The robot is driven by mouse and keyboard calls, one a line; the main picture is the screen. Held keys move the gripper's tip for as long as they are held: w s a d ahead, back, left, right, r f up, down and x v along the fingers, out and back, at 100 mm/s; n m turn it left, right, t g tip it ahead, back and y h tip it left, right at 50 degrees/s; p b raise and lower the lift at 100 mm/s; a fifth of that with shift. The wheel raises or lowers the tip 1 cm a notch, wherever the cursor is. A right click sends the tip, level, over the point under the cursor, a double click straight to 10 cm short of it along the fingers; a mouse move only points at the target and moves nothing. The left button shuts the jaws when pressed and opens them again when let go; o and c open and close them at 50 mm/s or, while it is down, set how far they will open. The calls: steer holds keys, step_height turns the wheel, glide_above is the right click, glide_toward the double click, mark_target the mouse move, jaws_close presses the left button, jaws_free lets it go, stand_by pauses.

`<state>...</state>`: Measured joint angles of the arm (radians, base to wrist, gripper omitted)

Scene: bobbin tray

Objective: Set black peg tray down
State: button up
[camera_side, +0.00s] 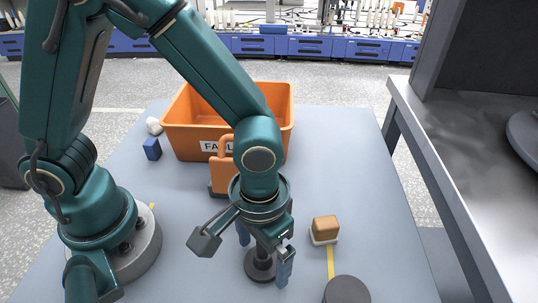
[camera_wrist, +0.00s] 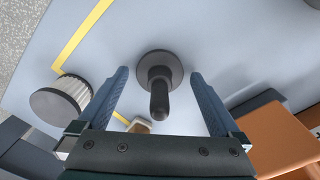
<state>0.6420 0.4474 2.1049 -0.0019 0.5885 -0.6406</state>
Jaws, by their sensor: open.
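The black peg tray (camera_side: 258,271), a dark round base with an upright peg, stands on the blue-grey table below my gripper (camera_side: 264,256). In the wrist view the tray (camera_wrist: 174,66) sits between the two blue fingers of my gripper (camera_wrist: 159,78), and its peg points toward the camera. The fingers are apart, with a visible gap on each side of the peg, and hold nothing. In the side view my gripper hides part of the peg.
An orange bin (camera_side: 190,145) stands at the back, with an orange handled object (camera_side: 218,175) before it. A tan block (camera_side: 325,226) on a pale base and a dark-topped round object (camera_side: 347,290) lie to the right. A blue block (camera_side: 152,149) is back left.

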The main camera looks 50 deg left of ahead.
step_height(320, 180, up, 11)
steer(key=shift+r, duration=0.1)
steer(key=shift+a+r, duration=0.2)
steer(key=shift+r, duration=0.25)
steer(key=s+a+r+t, duration=0.1)
steer(key=a+t, duration=0.4)
steer(key=a, duration=0.8)
steer(key=shift+s+a+r+t, duration=0.25)
steer(key=shift+a+r+t, duration=0.05)
steer(key=shift+r, duration=0.6)
